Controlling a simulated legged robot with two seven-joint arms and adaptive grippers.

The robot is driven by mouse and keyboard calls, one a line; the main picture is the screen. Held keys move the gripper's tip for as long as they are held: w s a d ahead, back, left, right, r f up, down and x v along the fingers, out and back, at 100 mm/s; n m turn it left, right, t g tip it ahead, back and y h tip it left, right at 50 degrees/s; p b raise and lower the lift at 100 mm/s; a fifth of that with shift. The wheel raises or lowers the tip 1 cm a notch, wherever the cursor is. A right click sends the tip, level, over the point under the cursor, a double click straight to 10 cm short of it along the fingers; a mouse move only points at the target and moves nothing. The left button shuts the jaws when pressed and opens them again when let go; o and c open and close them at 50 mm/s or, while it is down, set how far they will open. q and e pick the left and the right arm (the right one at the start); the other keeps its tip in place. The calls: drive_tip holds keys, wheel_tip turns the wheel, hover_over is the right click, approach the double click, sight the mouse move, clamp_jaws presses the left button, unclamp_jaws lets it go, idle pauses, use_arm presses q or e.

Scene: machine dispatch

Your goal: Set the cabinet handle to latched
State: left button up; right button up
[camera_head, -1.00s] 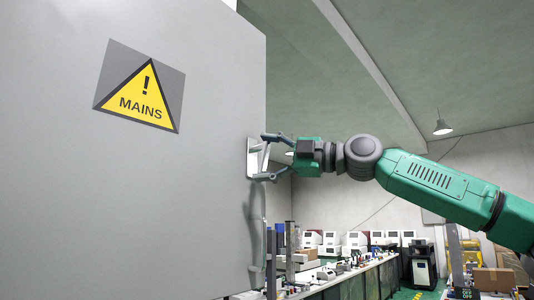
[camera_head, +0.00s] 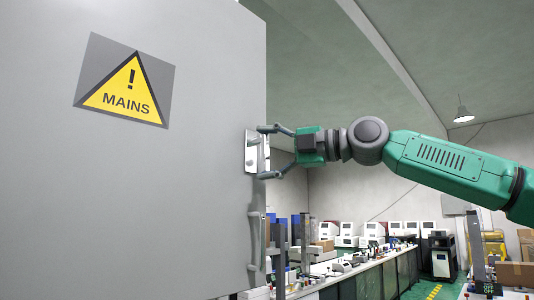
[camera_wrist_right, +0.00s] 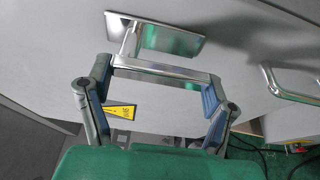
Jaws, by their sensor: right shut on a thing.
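The grey cabinet door (camera_head: 190,215) fills the left of the head view. Its silver handle (camera_head: 251,153) sits near the door's right edge; in the wrist view it shows as a shiny plate (camera_wrist_right: 160,36) with a lever bar (camera_wrist_right: 165,66) standing off it. My right gripper (camera_head: 264,152) is shut on the handle, its fingers at the two ends of the bar in the wrist view. The lever's bar lies nearly crosswise in the wrist view, slightly tilted. I cannot tell whether it is latched. My left gripper is not in view.
A long pull handle (camera_head: 257,241) is fixed on the door below; it also shows in the wrist view (camera_wrist_right: 290,78). A yellow MAINS sign (camera_head: 125,88) is on the door. A workbench with machines (camera_head: 365,270) stands behind at right. Open space lies right of the door.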

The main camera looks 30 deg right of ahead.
drive_tip(key=o, duration=1.5)
drive_tip(key=shift+w+f, duration=0.1)
drive_tip(key=shift+f, duration=0.1)
drive_tip(key=shift+o, duration=0.9)
drive_tip(key=shift+w, duration=0.15)
drive_tip(key=shift+w+d, duration=0.1)
drive_tip(key=shift+w, duration=0.05)
drive_tip(key=v, duration=1.2)
drive_tip(key=shift+w, duration=0.15)
drive_tip(key=shift+f, duration=0.1)
